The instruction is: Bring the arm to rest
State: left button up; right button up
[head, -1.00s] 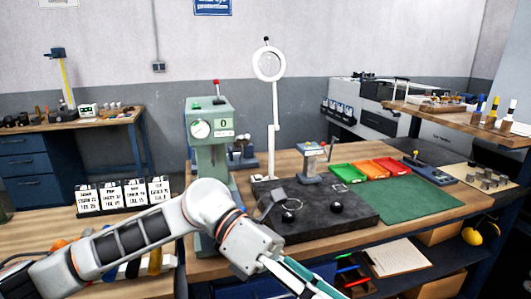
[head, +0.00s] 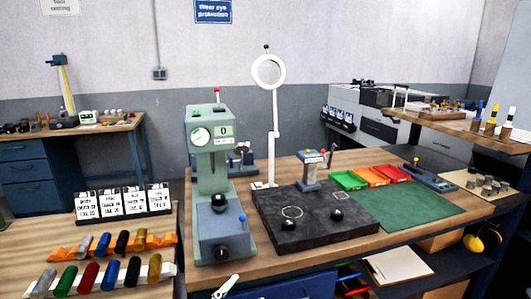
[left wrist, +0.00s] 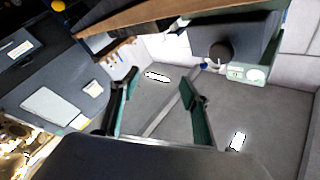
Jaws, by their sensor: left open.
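My left gripper (left wrist: 159,80) shows in the left wrist view with its two green-padded fingers apart and nothing between them. Grey floor shows behind the gap. In the head view my left arm no longer reaches over the bench. A small pale piece at the bottom edge there may be part of it, but I cannot tell. My right gripper is in neither view.
The wooden bench carries a green press (head: 208,170), a black slab (head: 312,228), a ring-topped stand (head: 274,130), a green mat (head: 415,205) and coloured trays (head: 372,174). Coloured cylinders (head: 112,272) lie in racks at left. A clipboard (head: 398,266) lies below the bench.

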pick_arm(q)
jog(key=s+a+f+n+g+y, duration=0.2)
jog(key=s+a+f, duration=0.3)
jog(key=f, duration=0.4)
jog(key=s+a+f+n+g+y, duration=0.2)
jog(key=s+a+f+n+y, duration=0.1)
jog(key=f, duration=0.6)
jog(key=s+a+f+n+g+y, duration=0.2)
jog(key=s+a+f+n+y, duration=0.1)
jog(key=s+a+f, duration=0.4)
notch_tip(320, 180, down, 2)
jog(key=shift+s+f+n, duration=0.2)
jog(key=shift+s+n, duration=0.4)
jog(key=shift+s, duration=0.3)
